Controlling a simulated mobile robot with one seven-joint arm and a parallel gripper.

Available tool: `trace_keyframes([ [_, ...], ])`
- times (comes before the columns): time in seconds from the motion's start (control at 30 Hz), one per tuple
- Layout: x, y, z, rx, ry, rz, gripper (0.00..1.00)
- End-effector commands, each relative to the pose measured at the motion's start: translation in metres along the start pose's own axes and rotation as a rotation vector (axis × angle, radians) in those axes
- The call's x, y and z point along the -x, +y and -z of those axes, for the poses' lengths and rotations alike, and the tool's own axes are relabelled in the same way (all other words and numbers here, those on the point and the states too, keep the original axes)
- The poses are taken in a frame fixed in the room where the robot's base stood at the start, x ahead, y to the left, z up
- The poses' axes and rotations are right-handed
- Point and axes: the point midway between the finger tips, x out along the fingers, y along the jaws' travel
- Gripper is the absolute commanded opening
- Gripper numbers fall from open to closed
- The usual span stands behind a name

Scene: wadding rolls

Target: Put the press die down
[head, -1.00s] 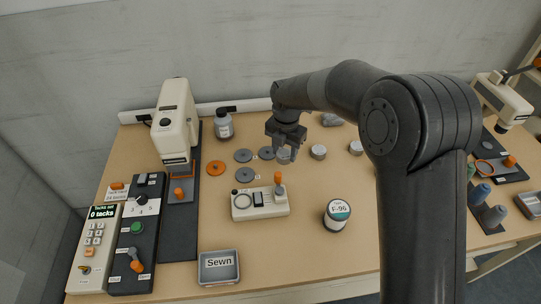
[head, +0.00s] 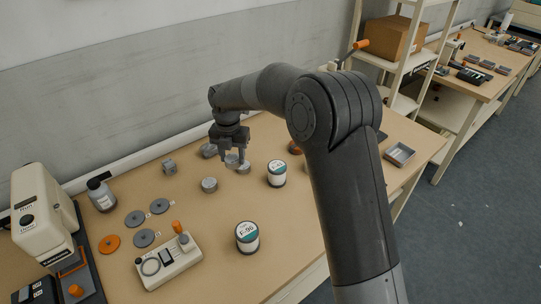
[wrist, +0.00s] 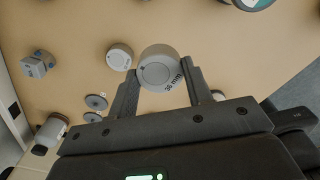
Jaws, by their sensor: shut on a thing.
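Another grey cylinder (head: 245,168) shows just right of the held die. The gap between the held die and the table cannot be told.
Grey cylinders (head: 209,185) (head: 208,150) and a small block (head: 169,167) stand near my gripper. White-labelled jars (head: 277,173) (head: 247,237) stand to the right and in front. Grey discs, a gauge (head: 168,262) and a bottle (head: 101,194) are at left. Bare tabletop lies between them.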

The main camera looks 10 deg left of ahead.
Motion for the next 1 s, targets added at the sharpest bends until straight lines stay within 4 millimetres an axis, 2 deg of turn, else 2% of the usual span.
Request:
trace_keyframes([
  [0.03,0.000,-0.019,-0.025,-0.038,0.000,-0.001,0.13],
  [0.1,0.000,-0.045,-0.054,-0.083,0.000,-0.002,0.13],
  [0.3,0.001,-0.122,-0.123,-0.200,-0.001,-0.001,0.13],
  [0.5,0.000,-0.182,-0.163,-0.279,0.000,0.000,0.13],
  [0.6,0.000,-0.198,-0.171,-0.299,0.000,0.000,0.13],
  [0.67,0.000,-0.203,-0.174,-0.306,0.000,0.000,0.13],
  [0.77,-0.007,-0.197,-0.177,-0.308,0.002,0.001,0.13],
  [1.0,-0.038,-0.145,-0.185,-0.307,0.001,0.001,0.13],
])
